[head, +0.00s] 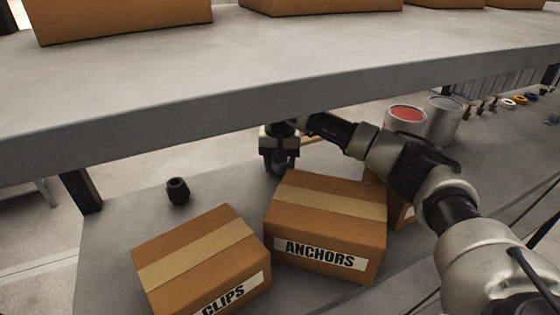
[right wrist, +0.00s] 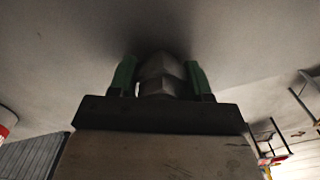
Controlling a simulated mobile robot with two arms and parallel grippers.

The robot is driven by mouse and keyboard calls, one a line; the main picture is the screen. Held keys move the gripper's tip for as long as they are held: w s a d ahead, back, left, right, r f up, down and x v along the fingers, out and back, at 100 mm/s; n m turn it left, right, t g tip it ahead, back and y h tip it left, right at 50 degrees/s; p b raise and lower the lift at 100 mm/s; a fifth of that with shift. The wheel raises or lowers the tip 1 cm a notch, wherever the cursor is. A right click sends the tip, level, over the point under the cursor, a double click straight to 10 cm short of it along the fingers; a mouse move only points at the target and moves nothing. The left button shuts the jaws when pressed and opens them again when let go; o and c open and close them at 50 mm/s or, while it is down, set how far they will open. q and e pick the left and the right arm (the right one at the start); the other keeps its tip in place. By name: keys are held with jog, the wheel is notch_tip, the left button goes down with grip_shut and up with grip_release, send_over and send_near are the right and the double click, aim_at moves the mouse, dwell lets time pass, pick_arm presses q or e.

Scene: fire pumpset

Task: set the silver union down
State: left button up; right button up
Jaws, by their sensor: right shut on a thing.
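The silver union (right wrist: 161,78) sits between the two green fingers of my right gripper (right wrist: 160,80) in the right wrist view. The fingers are shut on it from both sides. A grey surface lies just beyond it, with dark shadow close around the union; I cannot tell whether they touch. In the head view my right gripper (head: 281,164) points down over the lower shelf (head: 120,222), behind the ANCHORS box and under the upper shelf. The union is hard to make out there. My left gripper is not in view.
The ANCHORS box (head: 327,222) stands just in front of my right gripper, with the CLIPS box (head: 203,262) to its left. A dark fitting (head: 178,190) stands on the shelf to the left. The upper shelf (head: 270,85) hangs overhead. Paint cans (head: 406,121) stand at right.

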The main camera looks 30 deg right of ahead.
jog(key=shift+a+f, duration=0.1)
jog(key=o, duration=1.2)
jog(key=shift+w+a, duration=0.1)
jog(key=shift+a, duration=0.05)
jog(key=shift+c, duration=0.2)
notch_tip(320, 180, up, 11)
jog(key=b, duration=0.4)
jog(key=shift+b, duration=0.3)
jog(key=shift+r, duration=0.65)
jog(key=shift+f, duration=0.1)
